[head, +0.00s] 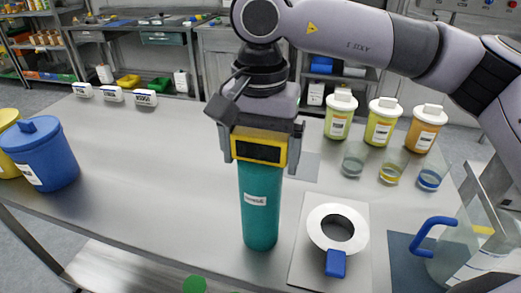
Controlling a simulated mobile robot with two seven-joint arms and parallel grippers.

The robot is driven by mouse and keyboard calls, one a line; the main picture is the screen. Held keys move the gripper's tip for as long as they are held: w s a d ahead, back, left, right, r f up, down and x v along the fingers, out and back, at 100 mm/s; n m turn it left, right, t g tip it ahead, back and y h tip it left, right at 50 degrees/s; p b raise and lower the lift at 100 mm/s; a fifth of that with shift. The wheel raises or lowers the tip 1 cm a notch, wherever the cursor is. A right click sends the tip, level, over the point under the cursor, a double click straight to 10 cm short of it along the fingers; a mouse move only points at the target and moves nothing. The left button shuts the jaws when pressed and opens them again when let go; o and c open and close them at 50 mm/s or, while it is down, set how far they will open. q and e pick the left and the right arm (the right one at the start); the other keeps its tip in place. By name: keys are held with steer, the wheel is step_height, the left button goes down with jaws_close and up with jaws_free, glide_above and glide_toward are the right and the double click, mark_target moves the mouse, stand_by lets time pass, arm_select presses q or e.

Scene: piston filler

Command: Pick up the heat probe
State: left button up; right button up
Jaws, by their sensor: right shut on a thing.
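The heat probe appears to be the teal cylinder (261,210) with a small white label, below a yellow-framed dark panel (259,148). I cannot tell for certain that the two are one piece. My right gripper (262,150) points straight down from above and is shut on it, with a finger on each side of the panel. The probe is upright. Whether its lower end touches the table is unclear. My left gripper is not in view.
On the table (160,190), a white ring with a blue handle (322,220) lies close right on a grey mat. Lidded jars (382,121) and small glasses (355,158) stand behind right, a blue-handled jug (470,245) at front right, a blue bin (45,155) far left. The table's left-centre is clear.

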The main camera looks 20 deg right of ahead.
step_height(320, 180, up, 28)
steer(key=p, duration=0.6)
steer(key=shift+p, duration=0.35)
